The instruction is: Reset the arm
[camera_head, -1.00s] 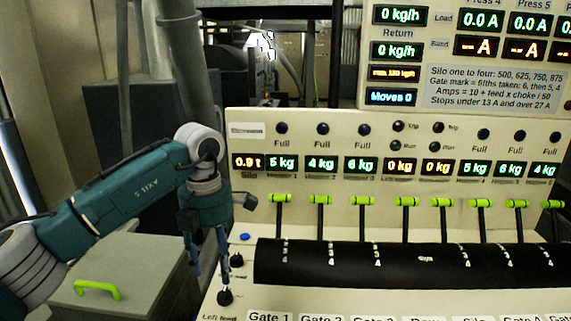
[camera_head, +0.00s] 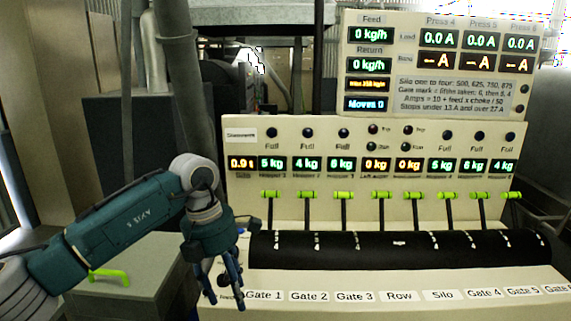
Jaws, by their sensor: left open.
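My left arm comes in from the left. Its gripper (camera_head: 222,288) hangs down with its blue fingers apart, in front of the left end of the control panel (camera_head: 262,282). It holds nothing that I can see. My right gripper does not show.
Several green-topped levers (camera_head: 343,196) stand in a row behind a black curved cover (camera_head: 400,250). A display board (camera_head: 455,90) rises behind. A grey box (camera_head: 135,250) with a green handle (camera_head: 109,277) stands below my left arm.

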